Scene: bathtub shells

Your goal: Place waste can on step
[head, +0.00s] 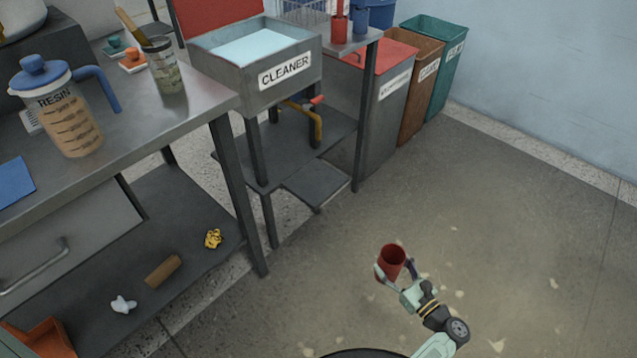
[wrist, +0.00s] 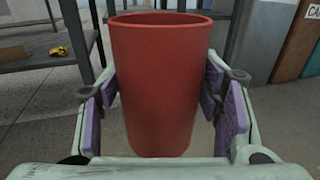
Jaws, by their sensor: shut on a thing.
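A small red waste can (head: 391,258), open at the top and roughly upright, is between the fingers of my gripper (head: 396,272). My gripper is shut on its sides, with the can held out over the open floor. In the wrist view the can (wrist: 160,85) fills the middle, with purple finger pads (wrist: 222,95) on both sides. A low dark grey step (head: 318,183) juts out at the front of the sink stand, left of and beyond my gripper. Its top looks bare. The can's inside is mostly dark.
The sink marked CLEANER (head: 285,75) stands above a lower shelf with a yellow-and-red pipe (head: 314,118). A metal bench (head: 130,120) is at left; its lower shelf holds yellow crumpled waste (head: 213,239) and a brown roll (head: 163,271). Labelled bins (head: 420,85) line the back. The floor at right is clear.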

